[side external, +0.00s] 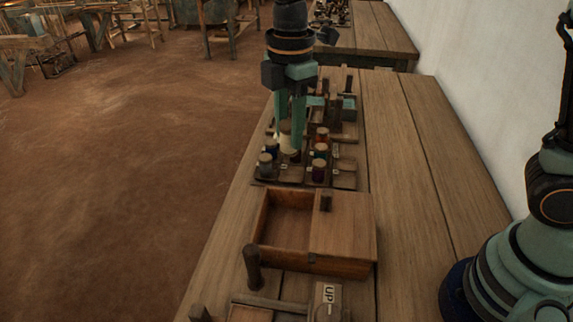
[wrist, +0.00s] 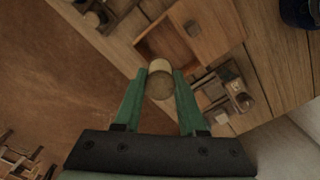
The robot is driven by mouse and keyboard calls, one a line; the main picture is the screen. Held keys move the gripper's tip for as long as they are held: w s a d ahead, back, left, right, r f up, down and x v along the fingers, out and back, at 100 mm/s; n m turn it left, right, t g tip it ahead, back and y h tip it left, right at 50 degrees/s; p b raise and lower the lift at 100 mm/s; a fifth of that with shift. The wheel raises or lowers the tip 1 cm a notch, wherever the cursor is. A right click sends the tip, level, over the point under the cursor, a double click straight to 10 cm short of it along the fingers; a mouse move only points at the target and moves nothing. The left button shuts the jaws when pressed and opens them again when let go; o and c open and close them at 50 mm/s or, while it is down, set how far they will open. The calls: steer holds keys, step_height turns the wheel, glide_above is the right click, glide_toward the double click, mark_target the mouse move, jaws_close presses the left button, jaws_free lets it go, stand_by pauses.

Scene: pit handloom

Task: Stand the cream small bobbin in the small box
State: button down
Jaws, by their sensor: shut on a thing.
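My gripper (side external: 290,125) is shut on the cream small bobbin (side external: 285,136), above the rack of bobbins. In the wrist view the bobbin (wrist: 160,80) sits between the two green fingertips (wrist: 161,75), its pale round end facing the camera. A wooden box (side external: 286,248) stands in front of the rack, its left part open and empty, its right part covered by a lid (side external: 343,225) with a dark knob. It also shows beyond the fingers in the wrist view (wrist: 146,51). I cannot tell whether this is the small box.
A dark rack (side external: 262,181) holds several dark, blue and orange-topped bobbins close below my gripper. A dark post (side external: 253,268) and a block marked UP (side external: 327,300) stand at the near end of the bench.

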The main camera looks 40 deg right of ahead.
step_height(320, 180, down, 19)
steer(key=shift+f, duration=0.1)
stand_by(0.4)
steer(key=shift+f, duration=0.1)
steer(key=shift+c, duration=2.4)
jaws_free()
